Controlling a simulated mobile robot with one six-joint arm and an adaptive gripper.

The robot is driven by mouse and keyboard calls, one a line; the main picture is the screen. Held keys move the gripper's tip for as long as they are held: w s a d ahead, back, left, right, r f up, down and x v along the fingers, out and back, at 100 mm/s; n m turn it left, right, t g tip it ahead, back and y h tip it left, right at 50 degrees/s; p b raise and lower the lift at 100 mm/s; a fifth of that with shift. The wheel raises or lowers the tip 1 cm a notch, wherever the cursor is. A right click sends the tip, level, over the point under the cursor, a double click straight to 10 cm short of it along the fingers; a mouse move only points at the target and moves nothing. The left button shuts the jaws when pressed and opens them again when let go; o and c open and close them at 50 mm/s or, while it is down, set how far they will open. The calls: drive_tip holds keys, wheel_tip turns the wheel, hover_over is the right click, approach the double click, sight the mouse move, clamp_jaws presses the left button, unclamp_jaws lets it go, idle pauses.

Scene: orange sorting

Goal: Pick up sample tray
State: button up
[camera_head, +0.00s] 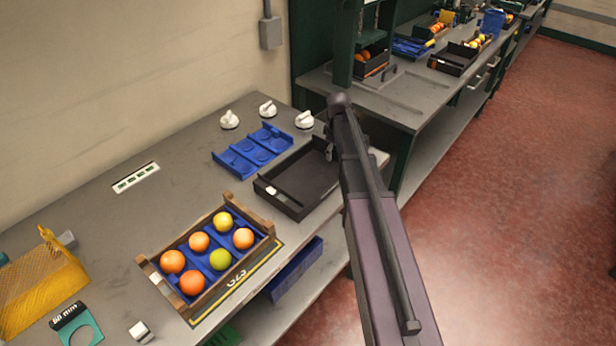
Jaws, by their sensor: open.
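An empty blue tray with round recesses (240,165) lies on the grey bench, towards the wall. To its right is an empty black tray (285,207) with low walls. A wooden crate (262,226) nearer me holds a blue insert with several orange, yellow and green fruits. Which of these is the sample tray is not marked. My arm crosses the view from the lower right, and my gripper (331,146) is at its far end, by the black tray's far right corner. It is open, mostly hidden by my arm; I see nothing held in it.
A yellow mesh holder (42,285), a teal ring gauge (84,328) and a small white block (140,331) are at the left front. A second bench (405,105) with crates stands beyond; red floor lies right.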

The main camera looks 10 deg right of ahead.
clamp_jaws()
drive_tip(key=shift+r, duration=0.2)
idle(0.3)
wheel_tip(320, 180, up, 10)
drive_tip(key=p, duration=1)
drive_tip(key=shift+f, duration=0.2)
idle(0.4)
drive_tip(key=shift+a, duration=0.2)
